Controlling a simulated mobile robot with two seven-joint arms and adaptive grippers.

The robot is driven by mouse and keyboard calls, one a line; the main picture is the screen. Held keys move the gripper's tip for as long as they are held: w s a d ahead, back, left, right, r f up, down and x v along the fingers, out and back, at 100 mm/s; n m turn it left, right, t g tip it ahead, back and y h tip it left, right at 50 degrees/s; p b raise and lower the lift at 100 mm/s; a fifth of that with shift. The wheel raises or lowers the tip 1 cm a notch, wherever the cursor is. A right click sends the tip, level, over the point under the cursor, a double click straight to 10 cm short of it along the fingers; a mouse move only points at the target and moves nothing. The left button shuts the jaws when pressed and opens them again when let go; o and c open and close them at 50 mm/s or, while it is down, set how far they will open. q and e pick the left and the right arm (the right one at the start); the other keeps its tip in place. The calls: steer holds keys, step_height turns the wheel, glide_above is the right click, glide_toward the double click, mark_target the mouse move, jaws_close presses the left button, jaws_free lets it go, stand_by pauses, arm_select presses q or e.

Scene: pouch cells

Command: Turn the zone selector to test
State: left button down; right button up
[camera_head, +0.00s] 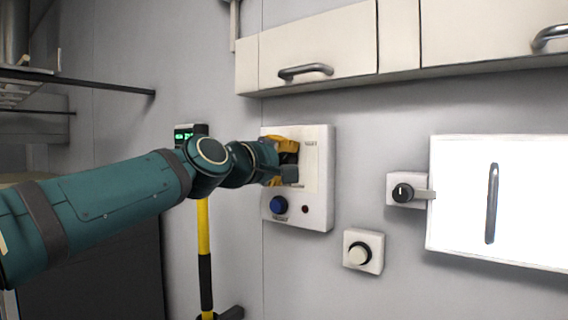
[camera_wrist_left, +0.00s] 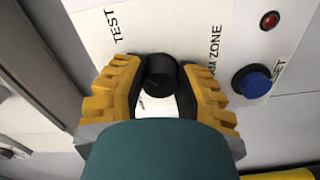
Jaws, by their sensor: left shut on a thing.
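The zone selector (camera_wrist_left: 160,75) is a dark round knob on a white panel. In the left wrist view it sits between the yellow fingers of my left gripper (camera_wrist_left: 163,88), which is shut on it. The panel shows the word TEST at upper left and a partly covered label ending in ZONE to the right of the knob. In the head view my left gripper (camera_head: 285,157) is at the upper part of the white control box (camera_head: 318,205), and hides the knob. Which way the knob points is unclear. My right gripper is not in view.
A blue button (camera_head: 278,205) and a small red light (camera_head: 305,209) are low on the box. Cabinets (camera_head: 330,48) hang above.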

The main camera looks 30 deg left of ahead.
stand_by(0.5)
arm_select(q)
steer(key=c, duration=0.6)
jaws_free()
steer(key=shift+d, duration=0.1)
steer(key=shift+s, duration=0.1)
steer(key=s+a, duration=0.1)
steer(key=s, duration=1)
steer(key=shift+s, duration=0.35)
